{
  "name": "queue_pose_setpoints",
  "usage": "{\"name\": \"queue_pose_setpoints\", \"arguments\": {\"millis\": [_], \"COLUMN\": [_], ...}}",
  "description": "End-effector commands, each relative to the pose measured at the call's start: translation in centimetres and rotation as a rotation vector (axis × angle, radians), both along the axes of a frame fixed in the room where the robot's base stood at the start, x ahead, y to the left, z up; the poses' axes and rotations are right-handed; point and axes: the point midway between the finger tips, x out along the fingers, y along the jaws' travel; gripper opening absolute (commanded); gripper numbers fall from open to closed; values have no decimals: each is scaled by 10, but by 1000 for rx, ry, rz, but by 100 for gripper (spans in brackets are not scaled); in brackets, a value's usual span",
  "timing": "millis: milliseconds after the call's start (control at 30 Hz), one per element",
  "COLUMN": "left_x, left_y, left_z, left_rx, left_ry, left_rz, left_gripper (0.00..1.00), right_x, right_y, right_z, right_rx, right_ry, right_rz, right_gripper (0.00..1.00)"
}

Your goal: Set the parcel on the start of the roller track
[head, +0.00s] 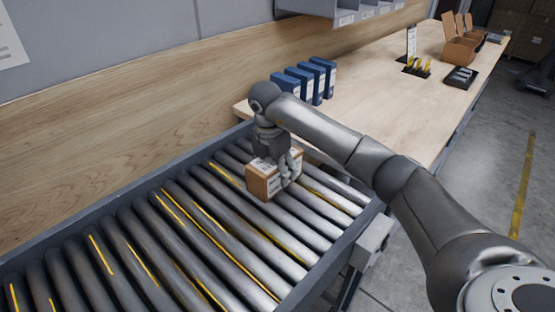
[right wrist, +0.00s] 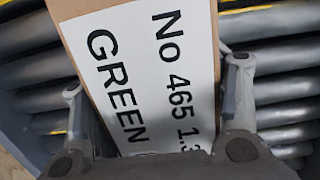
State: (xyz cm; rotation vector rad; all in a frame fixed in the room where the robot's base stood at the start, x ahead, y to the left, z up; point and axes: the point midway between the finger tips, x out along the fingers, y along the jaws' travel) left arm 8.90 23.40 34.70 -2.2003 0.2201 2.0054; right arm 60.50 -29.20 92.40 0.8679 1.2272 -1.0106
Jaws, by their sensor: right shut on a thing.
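The parcel (head: 262,184) is a small brown cardboard box with a white label. It is at the right end of the roller track (head: 190,232), on or just above the grey rollers; I cannot tell if it bears on them. My right gripper (head: 288,172) comes down from above and is shut on the parcel. In the right wrist view the parcel's label (right wrist: 150,75) reads "No 465" and "GREEN", and the fingers of my right gripper (right wrist: 156,80) stand at its two sides. My left gripper is not in view.
A wooden bench (head: 380,100) adjoins the track's far right end. Blue binders (head: 312,80) stand on it near the track. Farther along are a black tray (head: 460,77) and an open carton (head: 461,48). The rollers left of the parcel are clear.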

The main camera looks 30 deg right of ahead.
Motion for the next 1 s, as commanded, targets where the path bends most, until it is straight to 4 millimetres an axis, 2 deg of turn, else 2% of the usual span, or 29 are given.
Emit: {"name": "queue_pose_setpoints", "arguments": {"millis": [133, 167, 333, 767, 867, 1000], "left_x": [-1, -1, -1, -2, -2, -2], "left_y": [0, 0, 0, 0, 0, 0], "left_z": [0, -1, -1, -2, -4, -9], "left_rx": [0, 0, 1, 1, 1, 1], "left_ry": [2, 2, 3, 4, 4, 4], "left_rz": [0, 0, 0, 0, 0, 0], "left_gripper": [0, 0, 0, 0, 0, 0], "right_x": [1, 0, 0, 0, 0, -1], "right_y": [0, 0, 0, 0, 2, 6], "right_z": [2, -2, -1, 3, 13, 41], "right_rx": [1, -1, -1, 0, -1, 0], "right_ry": [-5, 2, 2, 0, -3, -5], "right_rz": [0, 0, 0, -1, -1, 1], "right_gripper": [0, 67, 89, 91, 91, 91]}}
